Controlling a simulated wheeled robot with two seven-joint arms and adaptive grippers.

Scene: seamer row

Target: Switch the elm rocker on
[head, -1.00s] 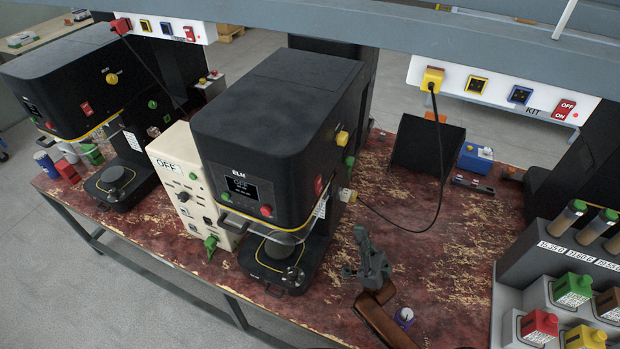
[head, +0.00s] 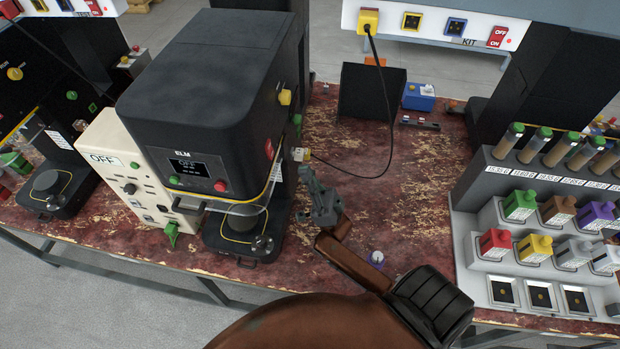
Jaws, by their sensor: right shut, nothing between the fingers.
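The black ELM machine (head: 205,75) stands on the worn red bench, its small screen (head: 188,168) reading OFF. The elm rocker (head: 268,149) is a small red switch on the machine's right side, seen at a steep angle; its position cannot be read. My right gripper (head: 306,172) is shut and empty. It points up beside the machine's right side, just below the cable plug, right of and lower in the picture than the rocker. It appears apart from the rocker. My left gripper is not in view.
A cable runs from the plug (head: 300,154) to a yellow socket plug (head: 368,20) on the KIT strip, which has its own red rocker (head: 497,37). A cream box (head: 125,175) reading OFF stands left. A rack of coloured cartons (head: 520,205) stands right. Bench between is mostly clear.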

